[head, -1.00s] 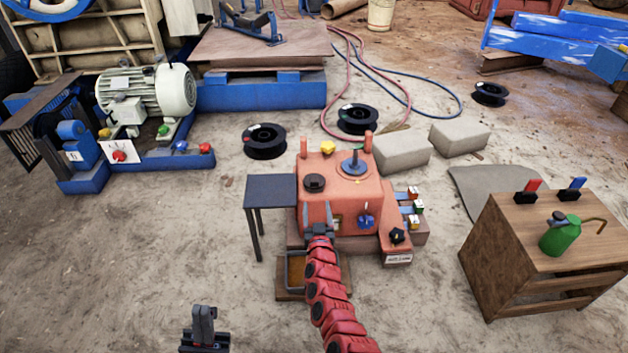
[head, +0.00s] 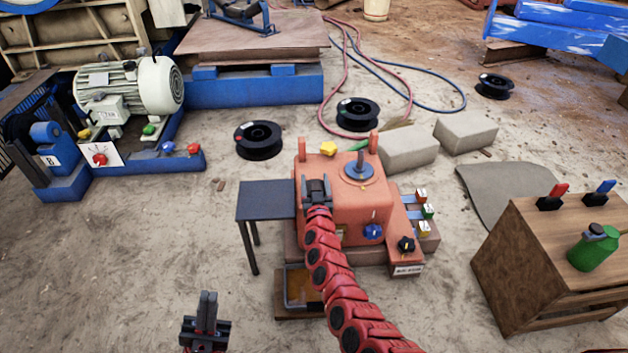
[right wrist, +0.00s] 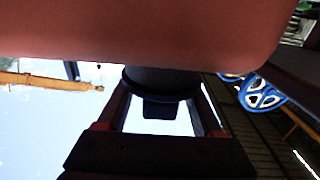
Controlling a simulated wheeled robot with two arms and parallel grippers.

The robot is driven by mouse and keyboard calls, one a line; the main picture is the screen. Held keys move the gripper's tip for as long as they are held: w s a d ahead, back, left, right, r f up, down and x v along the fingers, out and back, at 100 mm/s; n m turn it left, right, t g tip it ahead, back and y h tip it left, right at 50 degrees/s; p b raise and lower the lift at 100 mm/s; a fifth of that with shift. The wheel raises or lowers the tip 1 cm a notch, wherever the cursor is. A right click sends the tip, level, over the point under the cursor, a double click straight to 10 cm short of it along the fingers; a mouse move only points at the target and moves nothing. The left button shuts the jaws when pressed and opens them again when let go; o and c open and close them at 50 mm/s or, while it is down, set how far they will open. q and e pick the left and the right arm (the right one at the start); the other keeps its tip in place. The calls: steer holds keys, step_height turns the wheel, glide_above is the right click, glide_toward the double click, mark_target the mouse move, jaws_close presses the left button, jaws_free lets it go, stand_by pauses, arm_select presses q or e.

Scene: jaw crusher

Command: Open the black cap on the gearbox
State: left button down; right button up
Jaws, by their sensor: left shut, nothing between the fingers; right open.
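The orange gearbox (head: 342,200) stands at the centre of the head view. My right gripper (head: 317,188) is over the left part of its top, at the black cap, which the fingers largely hide in that view. In the right wrist view the dark cap (right wrist: 160,82) shows against the reddish gearbox body (right wrist: 140,35). The open fingers of my right gripper (right wrist: 162,112) stand on either side of the cap; I cannot tell whether they touch it. My left gripper (head: 207,305) is shut and empty, low over the floor at the bottom left.
A yellow plug (head: 328,148) and a grey shaft (head: 360,163) stand on the gearbox top. A small dark table (head: 266,200) adjoins its left side. A tray (head: 300,290) lies in front. A wooden cabinet (head: 530,240) with a green can (head: 595,252) is at right.

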jaws_close()
stand_by(1.4)
